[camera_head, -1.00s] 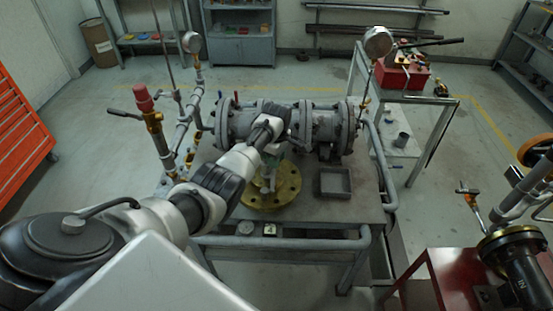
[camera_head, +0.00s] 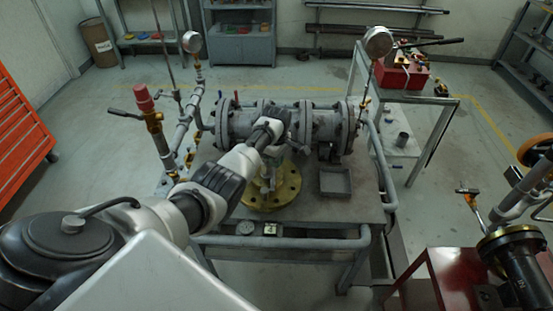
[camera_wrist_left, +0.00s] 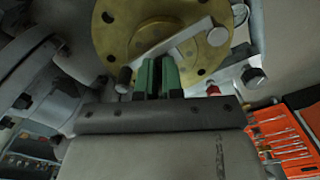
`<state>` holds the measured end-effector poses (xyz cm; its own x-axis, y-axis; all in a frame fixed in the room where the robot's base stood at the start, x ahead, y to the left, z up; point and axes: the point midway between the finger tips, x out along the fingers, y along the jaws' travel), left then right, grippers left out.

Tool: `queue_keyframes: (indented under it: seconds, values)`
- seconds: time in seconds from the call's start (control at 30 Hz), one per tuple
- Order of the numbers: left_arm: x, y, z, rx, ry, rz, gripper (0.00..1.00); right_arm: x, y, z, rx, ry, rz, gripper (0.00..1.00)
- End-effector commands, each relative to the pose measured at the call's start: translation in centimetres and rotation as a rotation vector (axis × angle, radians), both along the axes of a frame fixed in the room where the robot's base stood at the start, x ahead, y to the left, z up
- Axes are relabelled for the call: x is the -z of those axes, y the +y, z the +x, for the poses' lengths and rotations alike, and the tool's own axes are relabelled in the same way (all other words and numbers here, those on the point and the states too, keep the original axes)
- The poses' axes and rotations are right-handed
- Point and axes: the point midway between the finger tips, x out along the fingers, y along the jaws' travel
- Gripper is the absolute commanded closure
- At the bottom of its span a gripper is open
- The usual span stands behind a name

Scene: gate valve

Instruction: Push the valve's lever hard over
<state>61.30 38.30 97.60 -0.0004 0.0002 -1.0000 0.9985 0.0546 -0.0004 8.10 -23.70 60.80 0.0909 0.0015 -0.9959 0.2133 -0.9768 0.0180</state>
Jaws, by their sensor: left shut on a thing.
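The valve's lever (camera_wrist_left: 185,40) is a flat grey metal bar lying slantwise across a round brass flange (camera_wrist_left: 110,28) with bolt holes. The flange also shows in the head view (camera_head: 287,190), low at the near side of the grey pipe body (camera_head: 236,122). My left gripper (camera_wrist_left: 158,72) has green fingertips close together at the lever's middle, shut on the bar. Both bar ends stick out past the fingers. In the head view my left gripper (camera_head: 271,160) is above the flange, and my arm hides much of the lever. My right gripper is not in view.
The pipe stands on a grey bench (camera_head: 310,208) with an open grey tray (camera_head: 335,183) to the right of the flange. Upright pipes with a red-capped fitting (camera_head: 144,98) stand left. A gauge (camera_head: 378,41) rises at the back right. A red toolbox (camera_head: 402,75) sits behind.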

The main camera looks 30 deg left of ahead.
Motion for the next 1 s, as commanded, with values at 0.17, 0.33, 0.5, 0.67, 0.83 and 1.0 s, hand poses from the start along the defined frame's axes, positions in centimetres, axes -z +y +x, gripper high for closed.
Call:
queue_keyframes:
  seconds: [0.17,0.33,0.5,0.67,0.83,1.0]
  values:
    - [-0.3,0.0,-0.3,0.075,0.000,0.000,1.00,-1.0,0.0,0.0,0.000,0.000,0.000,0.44]
    - [-0.4,0.0,-0.8,0.200,0.001,-0.001,1.00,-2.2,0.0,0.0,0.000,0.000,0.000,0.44]
    - [-0.4,0.2,-1.4,0.358,0.001,-0.001,1.00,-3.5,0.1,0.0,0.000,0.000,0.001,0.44]
    - [-0.3,0.4,-2.0,0.510,0.000,-0.001,1.00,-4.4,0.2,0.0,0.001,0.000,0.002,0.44]
    - [-0.2,0.7,-2.5,0.673,0.000,0.000,1.00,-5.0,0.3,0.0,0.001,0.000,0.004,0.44]
    - [-0.1,1.1,-3.0,0.834,0.000,0.001,1.00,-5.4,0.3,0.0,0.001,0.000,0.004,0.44]
